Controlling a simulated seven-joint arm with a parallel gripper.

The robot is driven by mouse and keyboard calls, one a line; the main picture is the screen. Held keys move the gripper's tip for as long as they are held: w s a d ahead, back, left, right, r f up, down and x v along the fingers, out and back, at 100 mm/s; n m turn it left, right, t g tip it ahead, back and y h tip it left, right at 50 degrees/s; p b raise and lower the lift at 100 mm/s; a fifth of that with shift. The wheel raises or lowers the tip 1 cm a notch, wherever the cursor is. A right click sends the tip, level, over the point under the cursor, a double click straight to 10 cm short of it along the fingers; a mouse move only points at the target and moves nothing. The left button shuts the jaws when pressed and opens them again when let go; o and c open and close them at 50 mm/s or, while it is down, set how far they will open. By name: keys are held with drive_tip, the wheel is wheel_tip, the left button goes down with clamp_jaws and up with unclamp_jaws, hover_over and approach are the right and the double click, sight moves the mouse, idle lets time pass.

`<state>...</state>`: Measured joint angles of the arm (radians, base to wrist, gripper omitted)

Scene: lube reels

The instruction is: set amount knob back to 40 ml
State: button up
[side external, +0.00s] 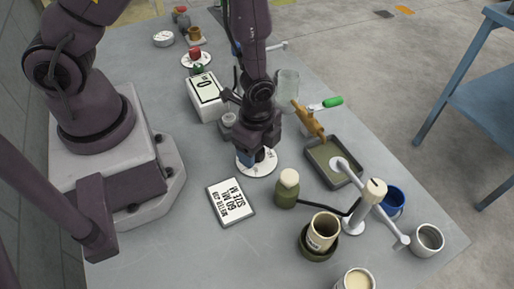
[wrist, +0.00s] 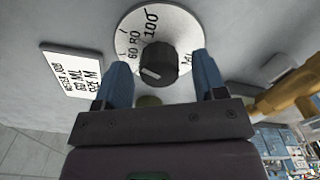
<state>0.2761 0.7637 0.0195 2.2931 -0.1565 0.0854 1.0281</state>
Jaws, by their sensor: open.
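The amount knob (wrist: 158,65) is a black round knob on a white dial (wrist: 182,28), with the figures 60, 80 and 100 readable in the wrist view. A pale mark on the knob points toward the picture's lower left; I cannot tell the exact reading. My gripper (wrist: 161,62) is open, with one blue finger on each side of the knob in that view and gaps between. In the side view, my gripper (side external: 257,157) points down over the white dial (side external: 257,170) and largely hides the knob. Contact is not visible.
A card (side external: 231,202) reading 60 ML, SIZE M lies left of the dial. A white box (side external: 205,97) showing 0 stands behind. A green bottle (side external: 287,190), tray (side external: 333,161), brown-handled tool (side external: 308,119) and a cup (side external: 323,232) are right.

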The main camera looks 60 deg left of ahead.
drive_tip(key=shift+f, duration=0.4)
drive_tip(key=shift+c, duration=0.2)
drive_tip(key=c, duration=0.9)
